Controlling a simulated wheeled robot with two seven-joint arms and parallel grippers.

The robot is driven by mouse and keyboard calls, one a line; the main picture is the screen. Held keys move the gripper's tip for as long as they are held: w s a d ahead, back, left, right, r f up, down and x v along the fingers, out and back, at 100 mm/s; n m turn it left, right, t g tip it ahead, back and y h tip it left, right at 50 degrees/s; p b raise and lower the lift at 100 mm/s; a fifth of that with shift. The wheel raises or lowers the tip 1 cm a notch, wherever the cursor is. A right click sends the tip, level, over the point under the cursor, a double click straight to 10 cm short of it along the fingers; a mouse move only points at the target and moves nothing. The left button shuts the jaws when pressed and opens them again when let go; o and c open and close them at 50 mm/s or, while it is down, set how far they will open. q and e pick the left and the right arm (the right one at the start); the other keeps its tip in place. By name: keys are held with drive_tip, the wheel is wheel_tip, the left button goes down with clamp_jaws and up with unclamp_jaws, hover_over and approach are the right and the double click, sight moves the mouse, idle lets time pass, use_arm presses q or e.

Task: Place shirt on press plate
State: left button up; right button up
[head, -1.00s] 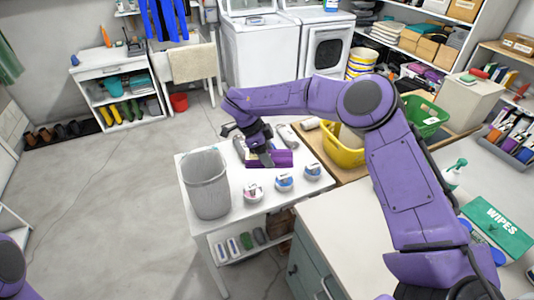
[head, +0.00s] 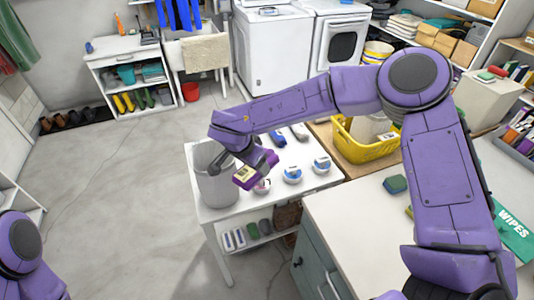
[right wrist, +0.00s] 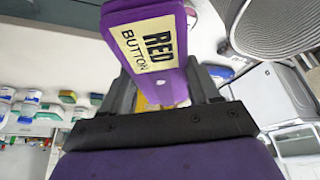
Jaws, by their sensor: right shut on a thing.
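My right gripper (head: 256,160) is shut on a purple box (head: 246,178) with a pale label. In the right wrist view the label on the box (right wrist: 148,42) reads "RED BUTTON", and the box sits between the fingers. In the head view the box is above the white table (head: 225,212), beside the grey bin (head: 214,185). A blue garment (head: 180,12), perhaps a shirt, hangs at the top of the head view, far from my gripper. I cannot make out a press plate. My left gripper is out of view.
Several small round containers (head: 292,175) stand on the white table. A yellow basket (head: 362,147) is to its right. A counter (head: 350,215) is at the front right. A washer (head: 272,50) and dryer stand at the back. The floor at left is clear.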

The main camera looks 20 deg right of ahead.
drive_tip(key=s+a+r+n+t+y, duration=0.1)
drive_tip(key=s+a+n+y, duration=0.3)
drive_tip(key=a+n, duration=0.7)
drive_tip(key=shift+s+a+n+t, duration=0.15)
drive_tip(key=shift+s+n+t, duration=0.65)
drive_tip(key=shift+s, duration=0.15)
